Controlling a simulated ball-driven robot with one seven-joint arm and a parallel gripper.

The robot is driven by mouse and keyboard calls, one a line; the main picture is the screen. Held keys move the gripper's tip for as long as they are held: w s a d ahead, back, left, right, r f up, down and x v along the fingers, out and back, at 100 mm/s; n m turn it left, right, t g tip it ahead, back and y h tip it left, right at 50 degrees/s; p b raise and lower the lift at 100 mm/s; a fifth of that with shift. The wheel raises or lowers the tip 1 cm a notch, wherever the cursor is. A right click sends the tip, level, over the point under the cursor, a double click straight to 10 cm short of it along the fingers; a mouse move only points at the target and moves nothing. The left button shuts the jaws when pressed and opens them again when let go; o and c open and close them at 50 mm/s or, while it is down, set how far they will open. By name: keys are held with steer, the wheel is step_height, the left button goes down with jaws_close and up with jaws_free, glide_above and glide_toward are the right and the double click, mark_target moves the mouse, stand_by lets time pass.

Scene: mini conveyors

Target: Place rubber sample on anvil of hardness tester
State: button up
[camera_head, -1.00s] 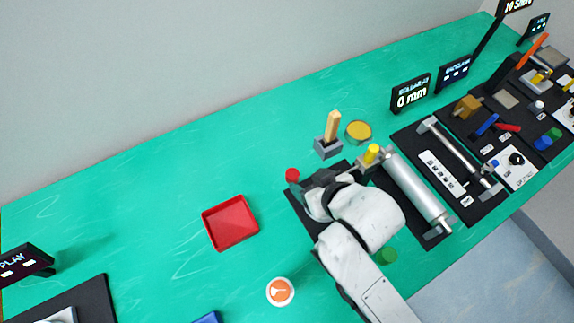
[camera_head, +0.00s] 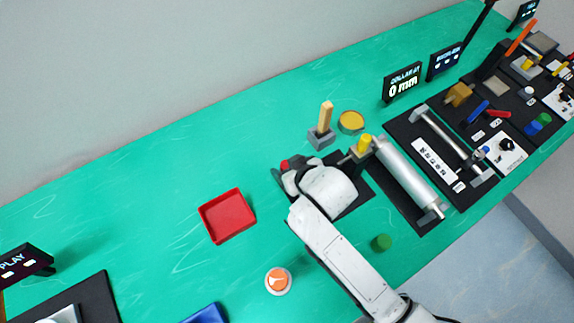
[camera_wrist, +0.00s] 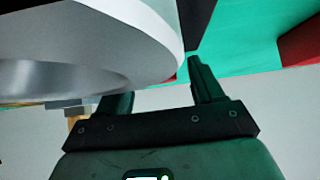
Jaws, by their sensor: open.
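My gripper (camera_wrist: 163,78) is open in the wrist view, its two dark fingers apart. A small red cylinder (camera_head: 285,164) stands by the left edge of a black mat (camera_head: 352,196) in the head view, right beside the end of my arm. I cannot tell which piece is the rubber sample. My arm covers much of the mat; I cannot make out the hardness tester or its anvil.
A red tray (camera_head: 228,216) lies to the left, with an orange-topped white button (camera_head: 278,281) in front. A grey block with a wooden peg (camera_head: 325,120) and a yellow disc (camera_head: 351,122) stand behind. A silver roller (camera_head: 408,175) is right. Green bench between tray and wall is clear.

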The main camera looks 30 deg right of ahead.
steer(key=shift+c, duration=0.5)
steer(key=c, duration=1.1)
